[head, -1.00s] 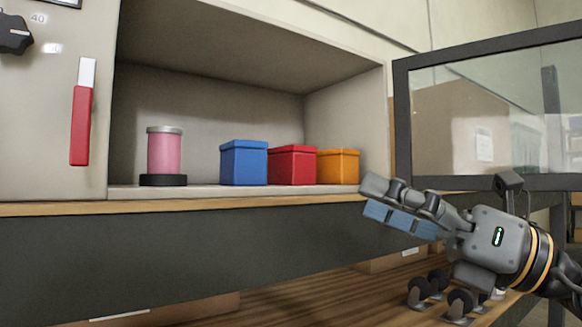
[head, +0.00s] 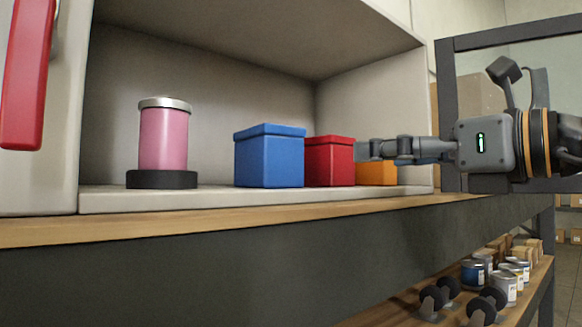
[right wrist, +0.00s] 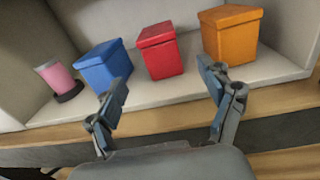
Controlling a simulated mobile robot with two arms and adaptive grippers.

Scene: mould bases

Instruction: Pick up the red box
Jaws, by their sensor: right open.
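The red box (head: 328,161) stands upright in the open compartment, between the blue box (head: 270,157) and the orange box (head: 377,172). In the right wrist view the red box (right wrist: 160,51) shows whole, ahead of the fingers and between their lines. My right gripper (head: 362,150) reaches in from the right at box height. It covers part of the orange box in the head view. The right wrist view shows its two fingers (right wrist: 166,78) spread apart with nothing between them. The gripper is short of the red box and apart from it. My left gripper is out of view.
A pink cylinder (head: 164,140) with a dark base stands left of the blue box. Cans (head: 503,287) sit on a lower shelf. The wooden ledge (head: 232,222) in front is clear.

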